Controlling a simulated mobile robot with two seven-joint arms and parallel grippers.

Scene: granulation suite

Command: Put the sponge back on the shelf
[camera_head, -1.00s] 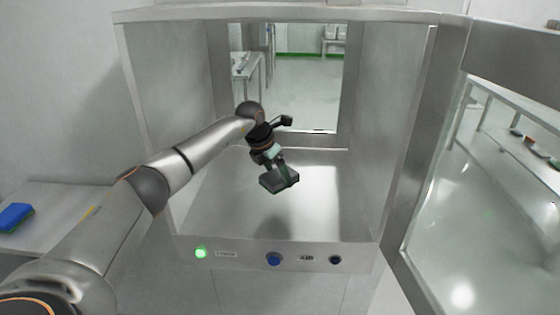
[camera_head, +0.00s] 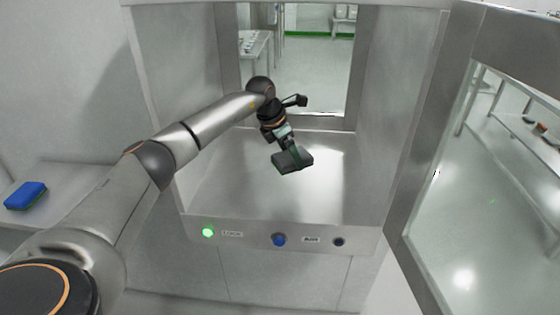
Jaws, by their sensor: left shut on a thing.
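My left gripper (camera_head: 287,149) reaches into the open steel chamber (camera_head: 215,190). It is shut on a dark grey, sponge-like block (camera_head: 293,161) with a dark green part, and holds it above the chamber floor. The block looks slightly tilted. The fingertips are small and partly hidden. A blue sponge with a green underside (camera_head: 26,195) lies on the pale shelf (camera_head: 75,185) at the far left, apart from the gripper. My right gripper is not in view.
The chamber has side walls and a rear opening to another room. Its front panel carries a green light (camera_head: 208,232) and a blue button (camera_head: 279,239). A glazed door (camera_head: 455,170) stands open at the right. The chamber floor is clear.

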